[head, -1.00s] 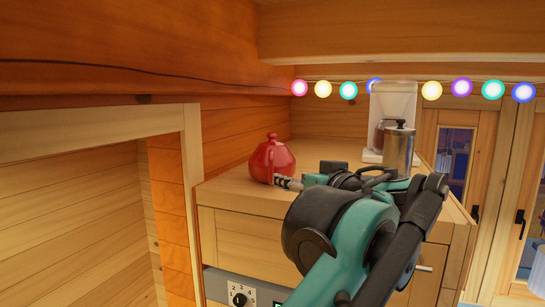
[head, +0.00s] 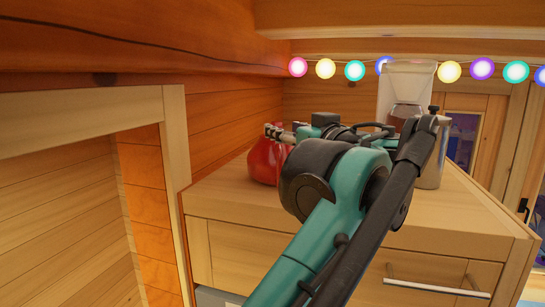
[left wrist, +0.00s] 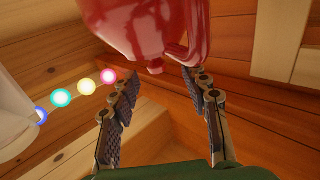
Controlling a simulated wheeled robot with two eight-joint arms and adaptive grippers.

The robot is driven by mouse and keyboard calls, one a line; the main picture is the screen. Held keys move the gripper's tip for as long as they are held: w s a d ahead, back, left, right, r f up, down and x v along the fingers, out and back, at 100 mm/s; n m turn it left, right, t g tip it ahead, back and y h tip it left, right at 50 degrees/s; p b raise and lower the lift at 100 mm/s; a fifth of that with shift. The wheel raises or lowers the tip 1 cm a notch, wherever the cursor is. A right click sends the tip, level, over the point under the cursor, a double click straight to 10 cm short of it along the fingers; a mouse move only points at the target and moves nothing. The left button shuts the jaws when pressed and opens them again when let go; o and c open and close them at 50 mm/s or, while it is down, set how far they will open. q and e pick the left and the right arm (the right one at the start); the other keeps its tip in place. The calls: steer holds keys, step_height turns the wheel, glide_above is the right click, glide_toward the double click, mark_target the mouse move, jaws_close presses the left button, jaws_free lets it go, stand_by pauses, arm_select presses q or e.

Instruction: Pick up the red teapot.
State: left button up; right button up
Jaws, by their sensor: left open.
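The red teapot (head: 265,162) stands at the left end of the wooden cabinet top, partly hidden behind my left arm and gripper. My left gripper (head: 272,132) is over the upper part of the teapot in the head view, with its jaws apart and nothing held. In the left wrist view the teapot (left wrist: 140,25) fills the top of the picture, seen upside down. Its lid knob and handle point towards the space between the open fingers of the left gripper (left wrist: 162,76). I cannot tell whether a finger touches the handle. My right gripper is not in view.
The wooden cabinet (head: 440,210) has a drawer with a metal handle. A clear-topped dispenser (head: 407,85) and a metal canister (head: 432,165) stand on it at the right. A log wall is close behind the teapot. String lights (head: 449,71) hang above.

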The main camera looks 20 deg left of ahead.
mark_target(279, 126)
arm_select(q)
steer(key=shift+w+a+r, duration=0.1)
steer(key=shift+w+r, duration=0.05)
steer(key=shift+w, duration=0.05)
steer(key=shift+w+a+p, duration=0.2)
steer(key=shift+w+p, duration=0.1)
steer(key=shift+p, duration=0.05)
steer(key=x, duration=0.3)
steer(key=p+x, duration=0.1)
steer(key=x, duration=0.1)
steer(key=shift+w+f, duration=0.15)
steer(key=shift+f, duration=0.1)
steer(key=shift+s+d+r, duration=0.1)
steer(key=shift+s+d, duration=0.25)
steer(key=c, duration=0.3)
jaws_close()
